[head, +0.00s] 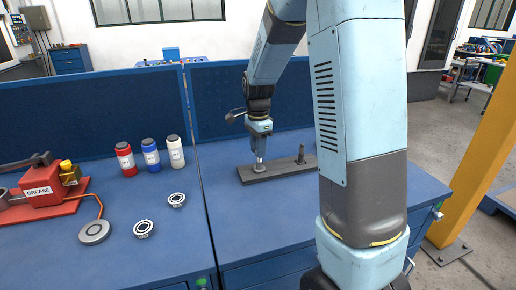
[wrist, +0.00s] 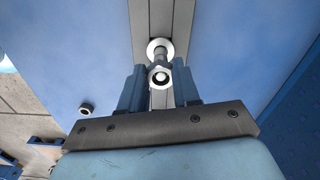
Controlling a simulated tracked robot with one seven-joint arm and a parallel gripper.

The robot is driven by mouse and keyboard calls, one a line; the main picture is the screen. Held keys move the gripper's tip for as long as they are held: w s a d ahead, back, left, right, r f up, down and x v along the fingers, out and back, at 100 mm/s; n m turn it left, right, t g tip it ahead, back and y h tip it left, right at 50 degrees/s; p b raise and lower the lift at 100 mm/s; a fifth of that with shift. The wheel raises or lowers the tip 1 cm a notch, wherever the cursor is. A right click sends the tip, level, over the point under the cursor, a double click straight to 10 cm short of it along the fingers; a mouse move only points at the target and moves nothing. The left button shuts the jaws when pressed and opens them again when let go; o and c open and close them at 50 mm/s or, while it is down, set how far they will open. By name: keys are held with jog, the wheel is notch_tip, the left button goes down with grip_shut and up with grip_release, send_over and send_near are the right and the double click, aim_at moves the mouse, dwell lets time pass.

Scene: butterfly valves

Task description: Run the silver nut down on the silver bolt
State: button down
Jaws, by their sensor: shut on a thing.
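My gripper (head: 260,157) points down over the left end of a dark grey bar (head: 281,171) on the blue bench. In the wrist view my gripper (wrist: 159,84) has its two blue fingers shut on the silver nut (wrist: 159,70), a bright ring between the fingertips. A pale bolt end shows inside the ring. The silver bolt (wrist: 161,53) runs from there to a round pale base on the bar. In the head view the fingers largely hide the nut and bolt; only the round base (head: 259,169) shows below. How far the nut sits along the thread cannot be told.
A dark upright bolt (head: 301,155) stands toward the bar's right end. Two silver rings (head: 144,229) lie left on the bench, with a red grease unit (head: 41,191) and red, blue and white bottles (head: 151,156) beyond. A blue panel (head: 230,98) closes off the back.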

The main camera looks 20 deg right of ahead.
jog(key=m, duration=0.6)
jog(key=shift+w, duration=0.2)
jog(key=m, duration=0.6)
jog(key=shift+w, duration=0.1)
jog(key=c, duration=1.1)
grip_release()
jog(key=shift+o, duration=0.2)
